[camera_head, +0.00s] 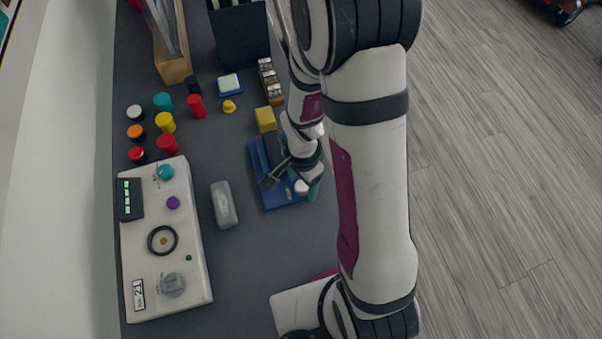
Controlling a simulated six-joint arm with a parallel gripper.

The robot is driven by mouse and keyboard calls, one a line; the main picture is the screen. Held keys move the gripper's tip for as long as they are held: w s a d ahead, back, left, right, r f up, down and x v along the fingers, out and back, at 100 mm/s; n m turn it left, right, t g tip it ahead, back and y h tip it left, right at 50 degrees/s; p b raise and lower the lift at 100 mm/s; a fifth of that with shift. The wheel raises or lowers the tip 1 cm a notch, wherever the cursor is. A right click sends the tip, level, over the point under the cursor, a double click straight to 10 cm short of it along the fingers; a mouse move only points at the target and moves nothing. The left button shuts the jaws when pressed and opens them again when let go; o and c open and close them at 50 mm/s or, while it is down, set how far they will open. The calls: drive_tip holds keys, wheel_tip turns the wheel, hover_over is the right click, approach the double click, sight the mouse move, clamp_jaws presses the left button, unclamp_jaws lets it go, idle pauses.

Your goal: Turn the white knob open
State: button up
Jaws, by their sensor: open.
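A blue panel (272,197) lies on the dark table beneath the end of my arm. A small round white knob (302,187) shows at its lower right part, close to my gripper. My gripper (284,180) is open above the panel. One dark finger reaches out to the left of the knob; the other finger is hard to make out. I cannot tell whether either finger touches the knob. My wrist hides the upper right of the panel.
A white control box (188,247) with knobs and a dial stands at left. A grey-white block (223,204) lies between it and the panel. Several coloured cylinders (165,122), a yellow block (265,119) and a wooden holder (176,68) are farther back.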

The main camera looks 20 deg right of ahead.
clamp_jaws()
drive_tip(key=shift+n, duration=0.4)
drive_tip(key=n, duration=0.3)
drive_tip(key=shift+n, duration=0.4)
drive_tip(key=n, duration=0.5)
drive_tip(key=shift+n, duration=0.3)
drive_tip(key=n, duration=0.5)
drive_tip(key=shift+n, duration=2.4)
